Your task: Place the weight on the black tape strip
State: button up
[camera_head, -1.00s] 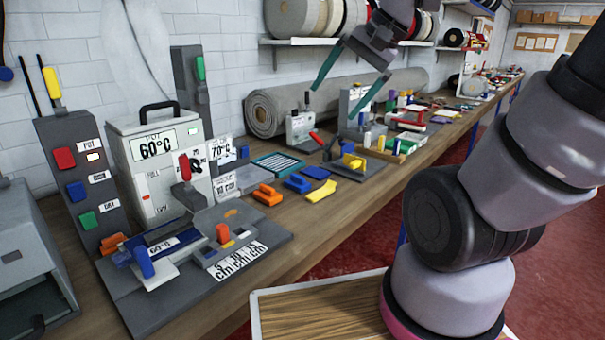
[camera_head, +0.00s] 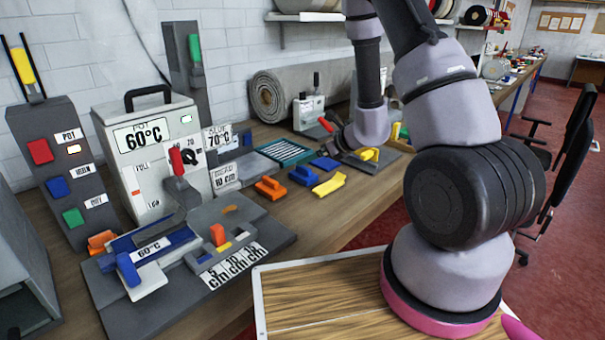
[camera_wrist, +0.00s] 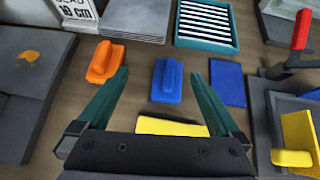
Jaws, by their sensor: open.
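No piece is marked as the weight. Between my gripper's fingertips in the wrist view (camera_wrist: 158,73) lies a blue block with a raised grip (camera_wrist: 167,82), also seen in the head view (camera_head: 303,175). My gripper's teal fingers are open, one on each side of the block, and nothing is held; their height above it is unclear. A similar orange block (camera_wrist: 106,62) lies to the left. A teal-rimmed tray (camera_wrist: 206,44) beyond them holds several black and white strips; I cannot tell whether one is the tape strip. In the head view my fingers are hard to make out.
A flat blue pad (camera_wrist: 228,82) lies right of the blue block, and a yellow piece (camera_head: 329,184) lies nearer. A dark stand with a yellow piece (camera_wrist: 298,135) and a red-handled lever (camera_wrist: 300,32) stand at right. The 60°C pot (camera_head: 150,150) stands at left on the bench.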

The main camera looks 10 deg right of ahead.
aim_at(298, 171)
jog(key=shift+w+d+f+m+h, duration=0.2)
jog(key=shift+d+f, duration=0.1)
jog(key=shift+f, duration=0.3)
jog(key=shift+w+d+f+m+h, duration=0.1)
jog(key=shift+w+d+f+m, duration=0.15)
jog(key=shift+f, duration=0.35)
jog(key=x, duration=0.4)
jog(key=shift+w+a+f, duration=0.1)
jog(key=shift+w+f, duration=0.15)
jog(key=shift+x, duration=2.8)
jog(key=shift+w, duration=0.1)
grip_shut()
